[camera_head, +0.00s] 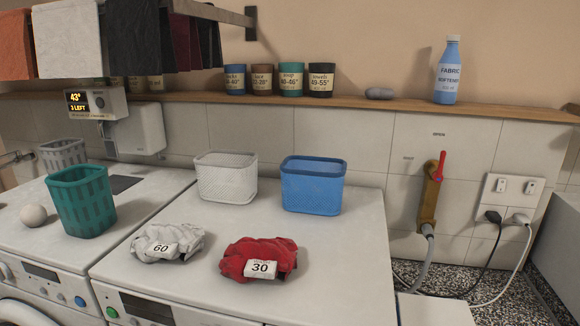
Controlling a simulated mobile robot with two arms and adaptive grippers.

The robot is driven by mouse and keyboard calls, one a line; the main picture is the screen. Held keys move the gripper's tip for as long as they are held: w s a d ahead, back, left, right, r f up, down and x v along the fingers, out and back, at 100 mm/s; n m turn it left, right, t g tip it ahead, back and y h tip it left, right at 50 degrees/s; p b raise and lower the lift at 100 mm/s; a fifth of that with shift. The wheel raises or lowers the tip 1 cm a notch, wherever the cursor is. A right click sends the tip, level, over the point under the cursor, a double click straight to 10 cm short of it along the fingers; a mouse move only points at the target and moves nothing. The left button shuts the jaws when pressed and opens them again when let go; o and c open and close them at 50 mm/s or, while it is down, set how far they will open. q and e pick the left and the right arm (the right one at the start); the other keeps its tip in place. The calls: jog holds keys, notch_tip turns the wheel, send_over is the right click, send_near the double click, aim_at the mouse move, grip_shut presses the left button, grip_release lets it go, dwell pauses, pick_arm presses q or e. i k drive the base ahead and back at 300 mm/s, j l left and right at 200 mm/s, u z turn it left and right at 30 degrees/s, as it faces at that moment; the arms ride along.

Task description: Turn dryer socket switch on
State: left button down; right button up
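A white double socket (510,204) is on the tiled wall at the far right. It has two small switches side by side, a left one (501,185) and a right one (531,187). A black plug (492,216) sits below the left switch and a white plug (520,219) below the right one. Their cables run down behind the machines. I cannot tell the switch positions or which plug belongs to the dryer. Neither of my grippers is in view.
A brass valve with a red lever (439,168) and a grey hose stands left of the socket. A white machine top (330,255) carries white and blue baskets and two labelled laundry piles. A shelf (390,103) with tins and a softener bottle (448,72) runs above.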

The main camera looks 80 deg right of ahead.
aim_at(501, 185)
jog(key=z, duration=3.75)
